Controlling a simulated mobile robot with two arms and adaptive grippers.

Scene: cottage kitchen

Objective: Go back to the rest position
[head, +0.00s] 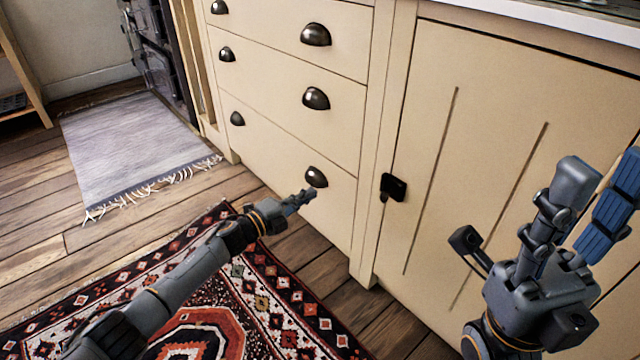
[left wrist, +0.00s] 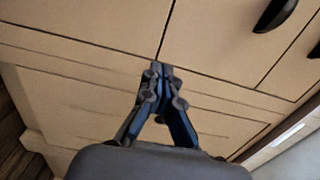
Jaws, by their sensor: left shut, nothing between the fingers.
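My left gripper (head: 298,200) is shut and empty. In the head view its arm comes in from the left, over the patterned rug, and its fingers are in front of the lowest drawer. In the left wrist view the fingertips (left wrist: 158,75) meet, with cream cabinet fronts behind them. My right gripper (head: 603,180) is at the lower right, in front of the cabinet door. Its fingers point up and stand apart, with blue pads showing and nothing between them.
Cream drawers (head: 290,100) with dark cup handles and a cabinet door (head: 430,170) with a black latch (head: 393,187) are closed. A red patterned rug (head: 285,300) lies below my left arm. A grey fringed rug (head: 135,145) lies farther left on open wooden floor.

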